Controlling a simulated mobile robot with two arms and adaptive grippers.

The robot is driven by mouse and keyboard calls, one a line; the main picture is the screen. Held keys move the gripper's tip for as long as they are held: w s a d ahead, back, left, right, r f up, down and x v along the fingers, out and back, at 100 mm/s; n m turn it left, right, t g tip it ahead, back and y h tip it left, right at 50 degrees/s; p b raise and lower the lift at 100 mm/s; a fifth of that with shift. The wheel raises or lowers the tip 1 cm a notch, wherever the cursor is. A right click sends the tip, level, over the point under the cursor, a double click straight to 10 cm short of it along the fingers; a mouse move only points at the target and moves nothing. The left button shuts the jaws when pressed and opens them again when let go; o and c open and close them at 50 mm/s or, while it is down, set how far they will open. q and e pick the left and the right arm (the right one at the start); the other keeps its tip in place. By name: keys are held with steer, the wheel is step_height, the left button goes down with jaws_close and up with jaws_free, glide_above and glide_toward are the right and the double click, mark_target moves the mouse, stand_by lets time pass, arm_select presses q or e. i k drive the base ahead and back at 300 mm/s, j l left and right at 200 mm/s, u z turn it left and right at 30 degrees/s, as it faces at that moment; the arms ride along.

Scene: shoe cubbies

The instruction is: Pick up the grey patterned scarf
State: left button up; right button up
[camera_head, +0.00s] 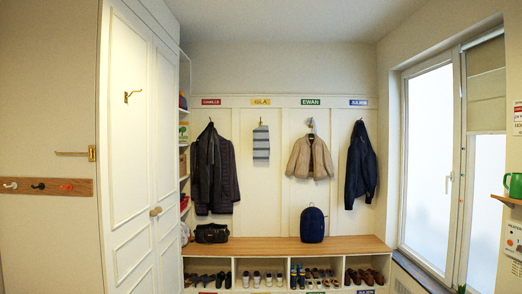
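A grey scarf (261,143) with lighter stripes hangs folded from a small hook on the white back wall, under the yellow name label (261,102). It hangs between the dark coat on its left and the beige jacket on its right, and touches neither. Neither of my grippers shows in the head view, so their state and place cannot be seen.
A wooden bench (262,244) with shoe cubbies below runs along the back wall. A black bag (211,233) and a dark blue backpack (312,225) sit on it. The dark coat (212,172), beige jacket (309,158) and navy jacket (361,166) hang above. A white door (130,150) stands left.

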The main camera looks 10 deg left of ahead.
mark_target(262, 148)
steer(key=u, duration=0.4)
steer(key=i+j+u, duration=0.75)
steer(key=i+l, duration=0.05)
steer(key=i, duration=0.05)
